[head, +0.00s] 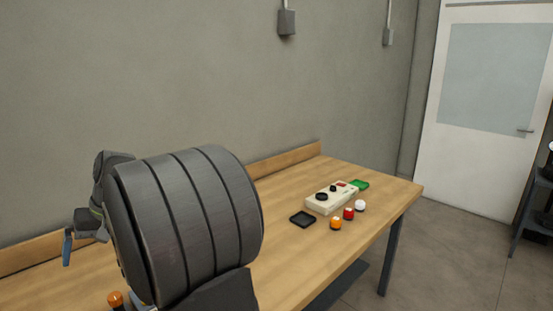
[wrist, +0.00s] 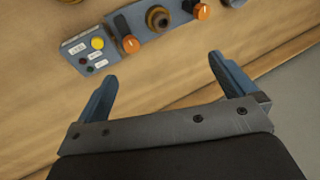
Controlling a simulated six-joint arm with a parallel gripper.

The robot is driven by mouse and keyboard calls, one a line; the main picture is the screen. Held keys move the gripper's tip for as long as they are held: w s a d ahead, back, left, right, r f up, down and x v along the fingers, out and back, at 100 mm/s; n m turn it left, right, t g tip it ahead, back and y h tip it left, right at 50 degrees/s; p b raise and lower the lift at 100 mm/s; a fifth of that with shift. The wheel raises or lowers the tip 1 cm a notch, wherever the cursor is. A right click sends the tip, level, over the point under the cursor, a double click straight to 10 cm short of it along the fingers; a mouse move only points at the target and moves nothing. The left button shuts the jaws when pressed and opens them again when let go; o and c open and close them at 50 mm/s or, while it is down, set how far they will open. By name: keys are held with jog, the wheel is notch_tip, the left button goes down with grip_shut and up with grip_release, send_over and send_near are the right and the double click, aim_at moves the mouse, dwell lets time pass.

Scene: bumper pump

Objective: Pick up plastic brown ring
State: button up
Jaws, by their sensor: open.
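A brown ring-shaped piece (wrist: 158,18) shows at the top of the wrist view, on a blue-grey panel (wrist: 130,44) that lies on the wooden table. Its centre looks dark; I cannot tell whether it is loose or fixed there. My gripper (wrist: 163,70) is open and empty, its two blue fingers spread below the panel in the picture and apart from the ring. In the head view one blue finger of my gripper (head: 67,248) shows at the far left. The ring is hidden there behind my arm or out of frame.
Beside the ring are orange knobs (wrist: 201,12) and a box with a yellow button (wrist: 97,43). The table edge (wrist: 290,47) runs close by.

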jog(key=shift+c, duration=0.2)
jog(key=c, duration=0.8)
jog(key=s+a+f+n+h, duration=0.1)
jog(key=a+n, duration=0.3)
jog(key=n, duration=0.5)
jog(key=s+a+f+n+t+h, duration=0.1)
jog(key=a+f+n+h, duration=0.15)
jog(key=n, duration=0.55)
jog(key=s+a+f+n+h, duration=0.1)
jog(key=a+n, duration=0.3)
jog(key=n, duration=0.5)
notch_tip(320, 180, down, 11)
jog(key=shift+w+f, duration=0.1)
jog(key=shift+w, duration=0.05)
jog(key=shift+d+f, duration=0.15)
jog(key=shift+f, duration=1.25)
jog(key=shift+d+f, duration=0.1)
jog(key=shift+f, duration=1.3)
